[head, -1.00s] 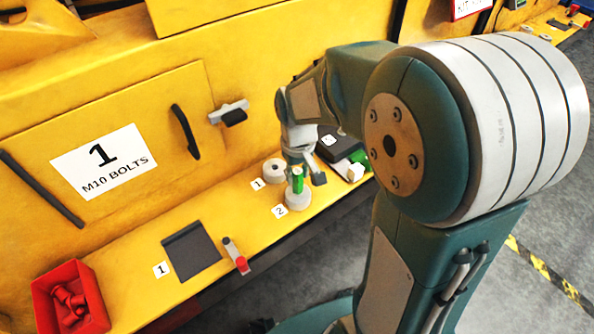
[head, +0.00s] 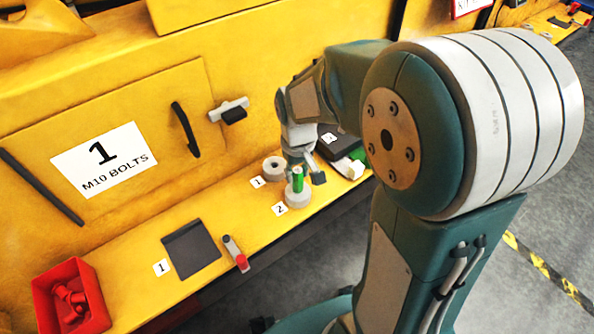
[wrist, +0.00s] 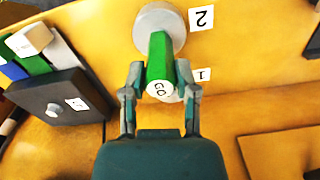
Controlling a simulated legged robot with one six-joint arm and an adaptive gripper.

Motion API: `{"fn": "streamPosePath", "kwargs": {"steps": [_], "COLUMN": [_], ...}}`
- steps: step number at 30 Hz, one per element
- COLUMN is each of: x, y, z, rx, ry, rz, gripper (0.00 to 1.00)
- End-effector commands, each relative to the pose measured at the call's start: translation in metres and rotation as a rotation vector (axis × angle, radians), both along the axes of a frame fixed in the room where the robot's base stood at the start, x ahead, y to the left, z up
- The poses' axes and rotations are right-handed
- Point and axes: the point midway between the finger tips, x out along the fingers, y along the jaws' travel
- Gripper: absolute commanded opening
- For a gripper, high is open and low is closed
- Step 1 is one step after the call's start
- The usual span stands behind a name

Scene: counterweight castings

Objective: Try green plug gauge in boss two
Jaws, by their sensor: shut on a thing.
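The green plug gauge (head: 298,179) stands upright at boss two (head: 299,199), a round grey boss beside the label 2. In the wrist view, my gripper (wrist: 159,75) is shut on the green gauge (wrist: 158,60), one finger on each side. The gauge's white end marked GO faces the wrist camera. Its far end meets the face of boss two (wrist: 172,22); I cannot tell how far it is inside, as the bore is hidden. Boss one (head: 274,169), with a dark hole, is apart from the gauge, behind and to the left.
A dark case (head: 336,142) with a green and white item beside it lies right of the bosses. A dark plate (head: 191,249), a red-tipped tool (head: 235,253) and a red bin (head: 70,299) sit along the yellow ledge. The yellow wall rises close behind.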

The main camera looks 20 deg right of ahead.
Motion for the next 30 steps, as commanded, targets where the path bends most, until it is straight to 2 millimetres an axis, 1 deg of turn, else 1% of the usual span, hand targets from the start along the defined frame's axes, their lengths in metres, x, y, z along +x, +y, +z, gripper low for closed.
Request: {"fn": "streamPosePath", "kwargs": {"steps": [4, 5, 6, 7, 8, 18, 21, 23, 25, 30], "x": [0.000, 0.000, 0.000, 0.000, 0.000, 0.000, 0.000, 0.001, 0.002, 0.001], "y": [0.000, 0.000, 0.000, 0.000, 0.000, 0.000, 0.000, 0.000, 0.000, 0.000], "z": [0.000, 0.000, 0.000, 0.000, 0.000, 0.000, 0.004, 0.011, 0.022, 0.058], "rx": [0.000, 0.000, 0.000, 0.000, 0.000, 0.000, 0.000, 0.000, 0.000, 0.000], "ry": [-0.001, -0.001, -0.001, -0.001, -0.001, 0.000, -0.002, -0.004, -0.006, -0.006], "rz": [0.000, 0.000, 0.000, 0.000, 0.000, 0.000, 0.000, 0.000, 0.000, 0.000], "gripper": [0.00, 0.43, 0.61, 0.74, 0.79, 0.79, 0.79, 0.79, 0.79, 0.79]}}
